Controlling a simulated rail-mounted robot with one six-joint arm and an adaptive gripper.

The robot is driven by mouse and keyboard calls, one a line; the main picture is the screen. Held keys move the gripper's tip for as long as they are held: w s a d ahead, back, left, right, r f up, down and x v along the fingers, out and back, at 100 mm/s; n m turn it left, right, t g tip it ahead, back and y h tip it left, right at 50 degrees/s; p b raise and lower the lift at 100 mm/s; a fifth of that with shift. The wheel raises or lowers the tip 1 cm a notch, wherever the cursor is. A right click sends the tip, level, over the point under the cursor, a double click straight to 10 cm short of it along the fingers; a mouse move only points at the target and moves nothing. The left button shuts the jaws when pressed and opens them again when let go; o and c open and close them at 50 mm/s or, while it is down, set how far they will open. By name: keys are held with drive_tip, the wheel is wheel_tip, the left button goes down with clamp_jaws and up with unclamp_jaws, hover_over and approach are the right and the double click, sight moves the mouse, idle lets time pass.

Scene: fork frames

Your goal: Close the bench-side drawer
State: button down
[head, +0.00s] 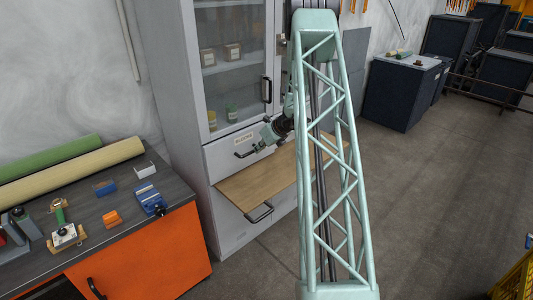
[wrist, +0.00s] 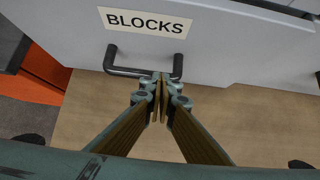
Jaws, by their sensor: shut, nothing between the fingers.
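A grey drawer front labelled BLOCKS (head: 243,139) is set in the tall cabinet beside the bench and carries a dark bar handle. In the wrist view the label (wrist: 145,22) and the handle (wrist: 118,71) show at the top. My gripper (wrist: 160,78) is shut and empty, its fingertips at the handle's right half; I cannot tell whether they touch it.
The bench (head: 140,255) with an orange front stands at the left, holding rolls (head: 70,165), a blue item (head: 150,200) and small blocks. A glass door (head: 229,70) is above the drawer. Open floor lies to the right, before dark cabinets (head: 400,92).

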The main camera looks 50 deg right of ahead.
drive_tip(key=shift+w+d, duration=0.15)
drive_tip(key=shift+w, duration=0.85)
drive_tip(key=shift+s, duration=0.2)
drive_tip(key=s+f+v, duration=0.1)
drive_tip(key=v, duration=1.2)
drive_tip(key=shift+s+f+b, duration=0.3)
drive_tip(key=shift+s+b, duration=0.05)
drive_tip(key=shift+b, duration=0.1)
drive_tip(key=shift+a, duration=0.25)
